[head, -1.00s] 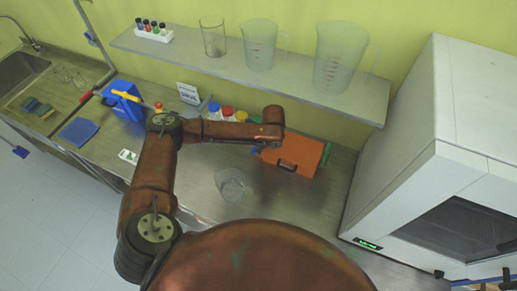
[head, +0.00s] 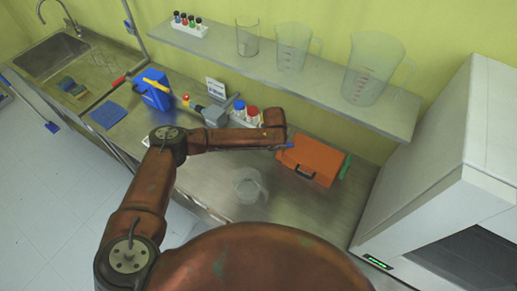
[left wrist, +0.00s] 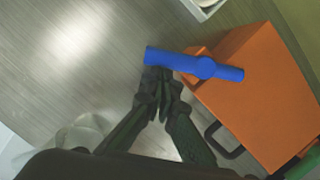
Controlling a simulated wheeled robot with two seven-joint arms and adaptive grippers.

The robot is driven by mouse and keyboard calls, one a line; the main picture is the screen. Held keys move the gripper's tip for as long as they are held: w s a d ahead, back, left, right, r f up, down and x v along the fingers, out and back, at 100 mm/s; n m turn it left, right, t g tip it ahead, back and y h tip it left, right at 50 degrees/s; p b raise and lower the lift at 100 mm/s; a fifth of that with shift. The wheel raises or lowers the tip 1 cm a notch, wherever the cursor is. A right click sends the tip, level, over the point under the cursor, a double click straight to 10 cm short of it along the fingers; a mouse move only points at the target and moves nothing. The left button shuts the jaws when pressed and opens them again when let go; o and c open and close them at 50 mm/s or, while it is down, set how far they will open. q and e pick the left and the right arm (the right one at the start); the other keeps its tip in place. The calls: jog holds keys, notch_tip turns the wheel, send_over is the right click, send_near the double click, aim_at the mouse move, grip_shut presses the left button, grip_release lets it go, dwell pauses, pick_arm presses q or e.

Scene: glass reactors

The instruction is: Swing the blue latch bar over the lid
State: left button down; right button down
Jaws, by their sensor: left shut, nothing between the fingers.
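The blue latch bar (left wrist: 207,67) lies across the near left edge of an orange case (left wrist: 258,90) in the left wrist view. Its left end sticks out past the case over the bench. In the head view only a small piece of the bar (head: 284,147) shows beside the case (head: 311,161), next to my left arm's end. My left gripper (left wrist: 160,78) is shut and empty. Its fingertips are just below the bar's free left end; I cannot tell if they touch it. In the head view the gripper is hidden behind my arm. My right gripper is not in view.
A black handle (left wrist: 222,140) is on the case's front side. A clear beaker (head: 247,186) stands on the bench in front of the case. A shelf (head: 300,75) with glassware hangs above. A white cabinet (head: 440,180) stands at the right.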

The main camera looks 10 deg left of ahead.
pick_arm(q)
jog(key=m, duration=0.1)
jog(key=w+a+m, duration=0.1)
jog(key=m, duration=0.1)
jog(key=shift+w+h, duration=0.3)
jog(key=shift+w, duration=0.15)
jog(key=shift+w+a+p, duration=0.2)
jog(key=shift+w+p, duration=0.05)
jog(key=shift+p, duration=0.05)
jog(key=shift+w, duration=0.2)
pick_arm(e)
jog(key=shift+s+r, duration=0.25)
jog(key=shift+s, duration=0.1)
pick_arm(q)
jog(key=shift+w, duration=0.1)
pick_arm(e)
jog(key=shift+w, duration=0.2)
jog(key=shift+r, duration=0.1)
